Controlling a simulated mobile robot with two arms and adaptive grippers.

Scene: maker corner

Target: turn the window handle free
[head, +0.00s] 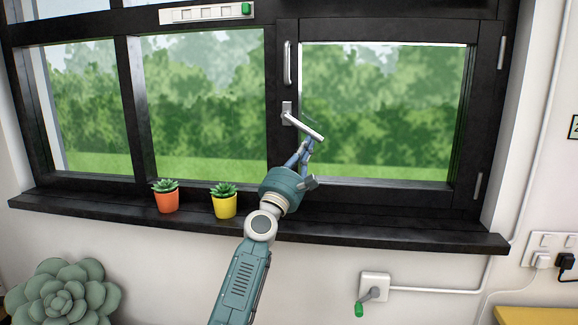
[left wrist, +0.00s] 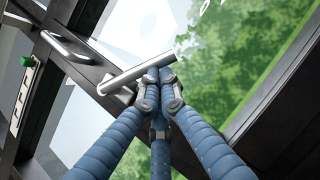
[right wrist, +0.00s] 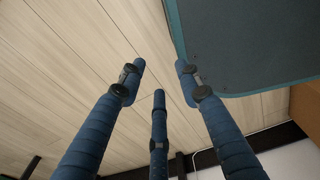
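The silver window handle (head: 305,127) is on the dark frame post between the panes; its lever slants down to the right from its plate. It also shows in the left wrist view (left wrist: 137,75). My left gripper (head: 307,146) is just below the lever. Its blue fingers (left wrist: 160,76) are closed together, with the tips against or very near the lever's lower side; contact is not certain. The lever does not appear to be between them. My right gripper (right wrist: 158,80) shows only in the right wrist view, its fingers spread and empty.
A fixed pull bar (head: 287,63) is above the handle. An orange pot (head: 167,203) and a yellow pot (head: 224,206) with succulents stand on the dark sill (head: 400,230), left of my arm. A crank with a green grip (head: 366,298) is on the wall below.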

